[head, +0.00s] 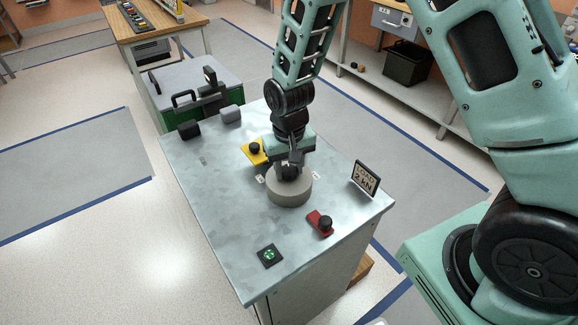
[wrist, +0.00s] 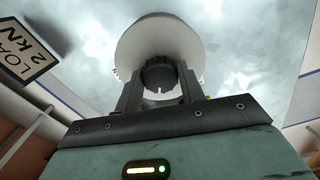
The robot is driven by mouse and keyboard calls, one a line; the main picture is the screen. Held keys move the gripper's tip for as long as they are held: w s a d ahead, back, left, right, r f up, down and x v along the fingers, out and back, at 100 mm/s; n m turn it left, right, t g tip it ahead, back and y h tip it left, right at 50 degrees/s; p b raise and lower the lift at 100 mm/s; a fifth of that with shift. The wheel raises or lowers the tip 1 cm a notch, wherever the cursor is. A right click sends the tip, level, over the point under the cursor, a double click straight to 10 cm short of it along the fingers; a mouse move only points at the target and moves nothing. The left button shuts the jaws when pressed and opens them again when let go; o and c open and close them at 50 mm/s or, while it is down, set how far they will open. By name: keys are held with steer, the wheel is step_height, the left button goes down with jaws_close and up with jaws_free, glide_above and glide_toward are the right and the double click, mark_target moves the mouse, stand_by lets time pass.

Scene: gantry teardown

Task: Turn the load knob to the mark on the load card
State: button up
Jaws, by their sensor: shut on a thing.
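The load knob (wrist: 160,74) is dark and ribbed, with a pale pointer line on its near side. It sits on a round grey base (head: 289,190) on the metal bench top. My gripper (head: 290,168) points down at it, with one finger on each side of the knob, shut on it. In the head view the fingers mostly hide the knob. The load card (head: 366,178) stands to the right and reads LOAD 2 kN; it also shows in the wrist view (wrist: 25,50). The scale marks around the knob are mostly hidden, so the pointer's value cannot be read.
A yellow block with a black knob (head: 254,151) stands behind the base. A red block with a black knob (head: 321,223) and a black pad with a green symbol (head: 269,256) lie in front. Dark and grey blocks stand at the back left. The bench's (head: 215,200) left part is clear.

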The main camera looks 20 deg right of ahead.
mark_target(289, 169)
stand_by(0.3)
steer(key=o, duration=1)
steer(key=shift+c, duration=0.2)
step_height(289, 169, up, 18)
steer(key=shift+f+b, duration=0.25)
steer(key=shift+b, duration=0.05)
steer(key=s+a+n, duration=0.3)
steer(key=s+n, duration=0.1)
steer(key=s, duration=0.7)
steer(key=s+a+n, duration=0.3)
steer(key=s+n, duration=0.1)
steer(key=s, duration=0.8)
steer(key=shift+r+y, duration=0.2)
steer(key=shift+y, duration=0.1)
